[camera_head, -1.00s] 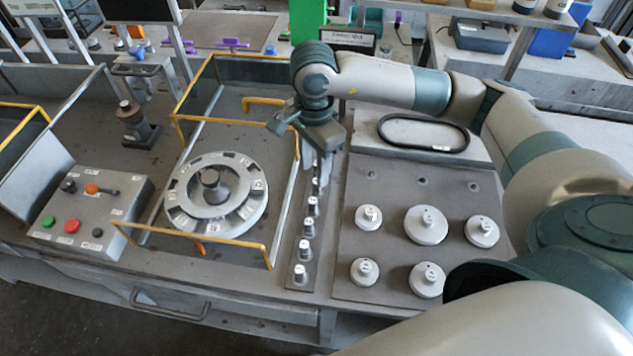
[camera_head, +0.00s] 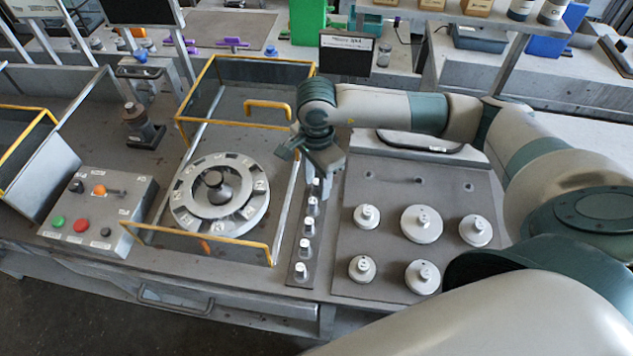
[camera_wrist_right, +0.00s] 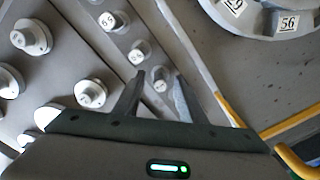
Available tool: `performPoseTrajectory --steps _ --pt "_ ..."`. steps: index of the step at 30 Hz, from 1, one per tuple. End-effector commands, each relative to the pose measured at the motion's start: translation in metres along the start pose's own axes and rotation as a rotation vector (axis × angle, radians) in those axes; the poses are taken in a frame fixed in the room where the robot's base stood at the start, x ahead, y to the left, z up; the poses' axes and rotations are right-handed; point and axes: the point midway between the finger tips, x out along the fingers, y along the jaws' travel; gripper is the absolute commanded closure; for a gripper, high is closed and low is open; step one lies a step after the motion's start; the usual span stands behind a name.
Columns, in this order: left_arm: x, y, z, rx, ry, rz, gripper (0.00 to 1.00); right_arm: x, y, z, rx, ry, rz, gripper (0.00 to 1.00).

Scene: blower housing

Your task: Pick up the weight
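Several small cylindrical weights stand in a row on a narrow strip (camera_head: 299,268); one small weight (camera_head: 308,226) is near its middle. Several wider disc weights with knobs, such as the large one (camera_head: 422,223), sit on the grey plate (camera_head: 385,283) to the right. My right gripper (camera_head: 322,173) points down over the far end of the strip. In the right wrist view its fingers (camera_wrist_right: 159,76) are apart, with a small weight (camera_wrist_right: 160,86) showing in the gap between them. I cannot tell whether they reach down around it. My left gripper is out of view.
A round numbered wheel (camera_head: 220,195) with a central knob stands left of the strip, inside yellow-edged guards (camera_head: 200,236). A button box (camera_head: 97,215) is at the far left. A small black sign (camera_head: 346,54) stands behind my right arm.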

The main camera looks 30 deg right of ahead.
Motion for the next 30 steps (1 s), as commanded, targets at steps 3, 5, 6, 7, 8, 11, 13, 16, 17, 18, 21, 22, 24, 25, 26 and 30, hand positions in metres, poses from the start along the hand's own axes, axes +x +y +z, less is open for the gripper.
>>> performPoseTrajectory --steps 3,5,6,7,8,11,13,16,17,18,21,22,24,25,26,30 --pt "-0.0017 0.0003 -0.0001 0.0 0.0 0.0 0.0 0.0035 -0.0005 0.0002 0.0 0.0 -0.002 0.63" --pt "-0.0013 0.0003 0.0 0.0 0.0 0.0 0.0 0.004 -0.0006 0.0002 0.0 0.0 -0.003 0.63" --pt "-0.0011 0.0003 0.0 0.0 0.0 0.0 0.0 0.004 -0.0006 0.0002 0.0 0.0 -0.003 0.63" --pt "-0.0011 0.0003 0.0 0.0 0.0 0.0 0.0 0.004 -0.0005 0.0002 0.0 0.0 -0.003 0.63" --pt "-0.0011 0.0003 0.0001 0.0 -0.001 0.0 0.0 0.004 -0.0005 0.0002 0.0 0.0 -0.002 0.63" --pt "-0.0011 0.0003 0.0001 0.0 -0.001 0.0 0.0 0.0039 -0.0004 0.0002 -0.001 0.0 -0.002 0.63" --pt "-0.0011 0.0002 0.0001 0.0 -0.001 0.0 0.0 0.0038 -0.0004 0.0003 -0.001 0.0 -0.002 0.63" --pt "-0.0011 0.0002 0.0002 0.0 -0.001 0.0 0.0 0.0037 -0.0004 0.0003 -0.001 0.0 -0.002 0.63" --pt "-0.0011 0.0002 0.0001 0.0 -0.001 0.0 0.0 0.0037 -0.0004 0.0003 -0.001 0.0 -0.002 0.7" --pt "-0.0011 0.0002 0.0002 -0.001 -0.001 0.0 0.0 0.0037 -0.0004 0.0003 -0.001 0.0 -0.002 0.8" --pt "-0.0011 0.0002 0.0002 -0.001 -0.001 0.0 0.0 0.0036 -0.0004 0.0003 -0.001 0.0 -0.002 1.0" --pt "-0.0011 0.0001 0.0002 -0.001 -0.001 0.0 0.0 0.0036 -0.0004 0.0003 -0.001 0.0 -0.002 1.0" --pt "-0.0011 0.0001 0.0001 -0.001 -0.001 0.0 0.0 0.0036 -0.0004 0.0003 -0.001 0.0 -0.002 1.0" --pt "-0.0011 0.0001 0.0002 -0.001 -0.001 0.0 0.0 0.0036 -0.0004 0.0003 -0.001 0.0 -0.002 1.0" --pt "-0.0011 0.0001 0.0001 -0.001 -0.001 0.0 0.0 0.0036 -0.0004 0.0003 -0.001 0.0 -0.002 1.0" --pt "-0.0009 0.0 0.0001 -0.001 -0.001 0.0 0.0 0.0034 -0.0005 0.0003 -0.001 0.0 -0.002 1.0"
